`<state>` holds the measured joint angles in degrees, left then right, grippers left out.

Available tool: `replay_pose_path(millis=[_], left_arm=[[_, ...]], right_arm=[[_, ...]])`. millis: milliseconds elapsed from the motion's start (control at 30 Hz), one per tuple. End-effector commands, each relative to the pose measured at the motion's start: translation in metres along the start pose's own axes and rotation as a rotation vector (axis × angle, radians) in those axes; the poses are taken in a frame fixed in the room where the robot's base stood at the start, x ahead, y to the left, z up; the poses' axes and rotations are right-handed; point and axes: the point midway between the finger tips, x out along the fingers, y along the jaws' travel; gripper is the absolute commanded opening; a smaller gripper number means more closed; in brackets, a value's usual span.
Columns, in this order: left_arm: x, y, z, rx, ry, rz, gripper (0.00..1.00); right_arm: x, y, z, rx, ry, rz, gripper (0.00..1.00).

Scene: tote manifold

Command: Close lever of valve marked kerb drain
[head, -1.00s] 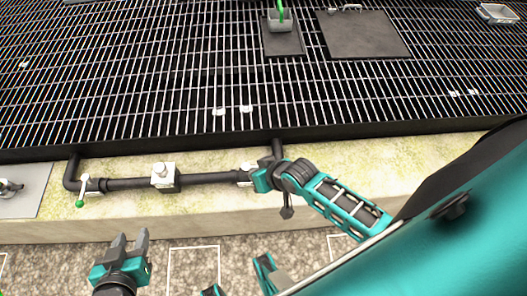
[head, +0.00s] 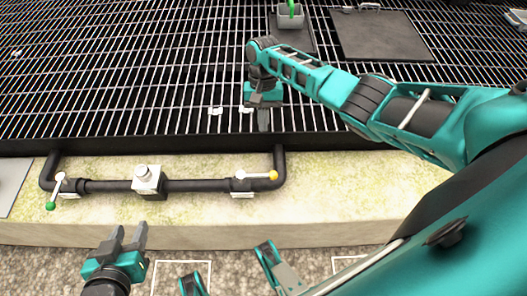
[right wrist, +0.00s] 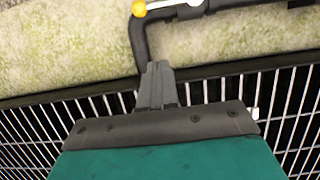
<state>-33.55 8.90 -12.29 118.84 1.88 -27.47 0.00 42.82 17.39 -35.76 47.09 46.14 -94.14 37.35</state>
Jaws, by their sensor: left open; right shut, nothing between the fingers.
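A dark pipe (head: 205,185) runs along the pale ledge with a valve near each end. The right valve (head: 241,182) has a white lever with a yellow tip (head: 272,176), pointing right along the pipe. The yellow tip also shows at the top of the right wrist view (right wrist: 139,8). The left valve (head: 68,186) has a lever with a green tip (head: 51,205), pointing down across the pipe. I cannot read any valve marking. My right gripper (head: 263,122) is shut and empty, beyond the pipe's right bend and apart from the yellow-tipped lever. My left gripper (head: 129,238) is open and empty, in front of the ledge.
A white block (head: 148,178) sits on the pipe between the valves. A metal grate (head: 120,80) lies behind the ledge, with small white tags (head: 215,110). A dark plate (head: 380,36) and a grey container with something green (head: 290,17) are farther back. The ledge front (head: 180,229) is clear.

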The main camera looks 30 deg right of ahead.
Motion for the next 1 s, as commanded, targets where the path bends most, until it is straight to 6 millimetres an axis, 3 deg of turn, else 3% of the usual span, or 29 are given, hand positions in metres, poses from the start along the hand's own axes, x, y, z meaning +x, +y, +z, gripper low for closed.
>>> replay_pose_path(millis=[167, 500, 700, 1000], left_arm=[[0.006, 0.0, 0.01, 0.0, 0.0, 0.001, 0.43], [0.022, 0.002, 0.04, -0.003, -0.019, 0.007, 0.43], [0.015, 0.004, 0.026, -0.012, -0.013, 0.008, 0.43], [0.015, 0.004, 0.023, -0.015, -0.001, 0.006, 0.43]], right_arm=[[0.028, 0.001, 0.0, 0.001, -0.002, 0.002, 0.0], [0.103, 0.0, -0.001, 0.0, 0.0, 0.002, 0.0], [0.108, 0.001, 0.022, -0.003, 0.001, 0.001, 0.0], [0.116, 0.0, 0.035, -0.001, 0.002, -0.001, 0.0]])
